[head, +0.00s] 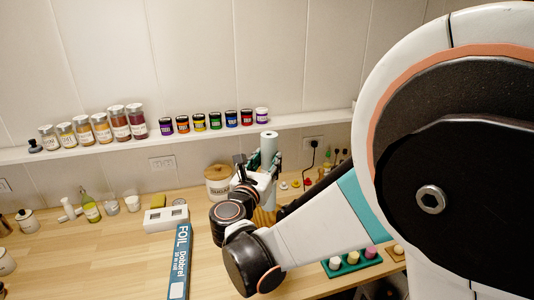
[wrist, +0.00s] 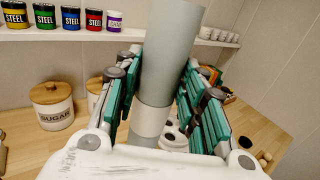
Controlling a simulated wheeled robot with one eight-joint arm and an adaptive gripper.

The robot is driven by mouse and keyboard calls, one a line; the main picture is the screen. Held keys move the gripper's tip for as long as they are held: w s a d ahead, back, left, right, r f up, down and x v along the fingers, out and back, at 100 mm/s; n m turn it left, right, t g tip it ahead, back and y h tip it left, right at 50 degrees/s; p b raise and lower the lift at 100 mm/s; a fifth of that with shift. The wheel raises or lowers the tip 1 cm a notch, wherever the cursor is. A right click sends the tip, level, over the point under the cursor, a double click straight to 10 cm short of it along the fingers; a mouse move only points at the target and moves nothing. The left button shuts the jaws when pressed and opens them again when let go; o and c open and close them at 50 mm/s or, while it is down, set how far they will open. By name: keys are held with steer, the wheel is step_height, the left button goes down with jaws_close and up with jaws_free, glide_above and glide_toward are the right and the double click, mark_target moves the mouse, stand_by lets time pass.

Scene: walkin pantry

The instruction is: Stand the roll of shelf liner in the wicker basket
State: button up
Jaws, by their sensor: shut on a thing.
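The roll of shelf liner is a pale grey-green cylinder (head: 268,146) with a white band lower down. In the wrist view the roll (wrist: 168,55) stands nearly upright between the green-padded fingers of my gripper (wrist: 158,85). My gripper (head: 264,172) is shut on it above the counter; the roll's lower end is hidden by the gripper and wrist. A small tan, ribbed patch (head: 263,217) shows behind my wrist in the head view; it may be the wicker basket, but most of it is hidden. The basket is not clear in the wrist view.
A sugar canister (head: 219,183) stands left of my gripper. A foil box (head: 179,262) lies on the counter (head: 110,250), with a white block (head: 166,218) behind it. Jars and paint pots line the shelf (head: 75,147) above.

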steer(key=shift+s+f+b, duration=0.1)
steer(key=shift+f+b, duration=5.6)
steer(key=shift+f, duration=1.35)
steer(key=o, duration=1.2)
steer(key=v, duration=1.2)
steer(key=shift+r, duration=0.1)
